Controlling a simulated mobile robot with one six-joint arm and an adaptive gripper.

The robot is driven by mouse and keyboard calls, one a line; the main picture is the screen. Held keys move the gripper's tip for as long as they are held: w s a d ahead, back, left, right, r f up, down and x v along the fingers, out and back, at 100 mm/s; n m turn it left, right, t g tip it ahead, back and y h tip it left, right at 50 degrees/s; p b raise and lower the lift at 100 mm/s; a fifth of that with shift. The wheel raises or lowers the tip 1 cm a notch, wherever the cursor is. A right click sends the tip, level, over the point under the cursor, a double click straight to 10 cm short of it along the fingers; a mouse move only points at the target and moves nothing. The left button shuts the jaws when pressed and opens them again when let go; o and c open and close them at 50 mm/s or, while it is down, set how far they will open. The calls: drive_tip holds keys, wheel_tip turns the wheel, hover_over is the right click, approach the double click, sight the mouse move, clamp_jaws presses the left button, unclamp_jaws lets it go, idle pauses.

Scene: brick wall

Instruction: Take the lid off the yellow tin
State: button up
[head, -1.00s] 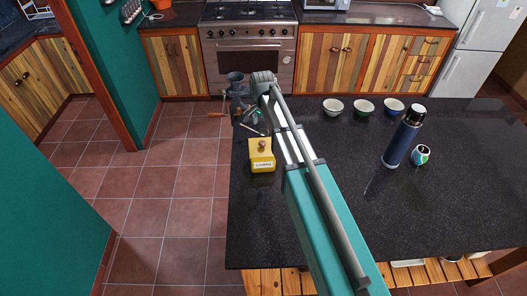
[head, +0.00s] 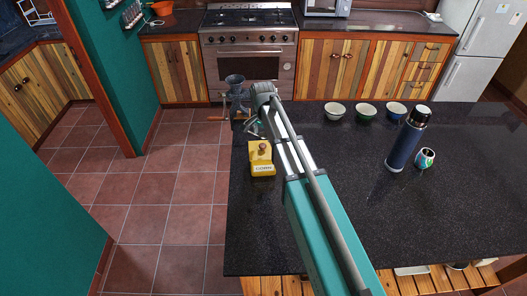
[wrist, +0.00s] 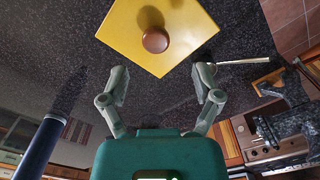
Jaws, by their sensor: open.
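The yellow tin (head: 263,169) stands near the left edge of the dark countertop, with a white label on its front. Its yellow lid (wrist: 130,28) is on it, with a round brown knob (wrist: 155,40) in the middle; the knob also shows in the head view (head: 262,147). My gripper (wrist: 161,84) is open and empty. In the wrist view its fingers are apart, just below the lid's near corner, and the knob lies beyond their tips. In the head view my gripper (head: 254,128) is just behind the tin, partly hidden by my arm.
A dark hand grinder (head: 236,92) stands at the counter's far left edge. A spoon (wrist: 240,62) lies by the tin. Several bowls (head: 365,112), a blue flask (head: 404,145) and a small cup (head: 425,159) stand to the right. The counter's front right is clear.

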sight(262, 145)
drive_tip(key=shift+f, duration=0.15)
drive_tip(key=f+b, duration=0.3)
drive_tip(key=shift+s+a, duration=0.1)
drive_tip(key=shift+s, duration=0.25)
drive_tip(key=shift+f+b, duration=1)
drive_tip(key=shift+b, duration=0.1)
clamp_jaws()
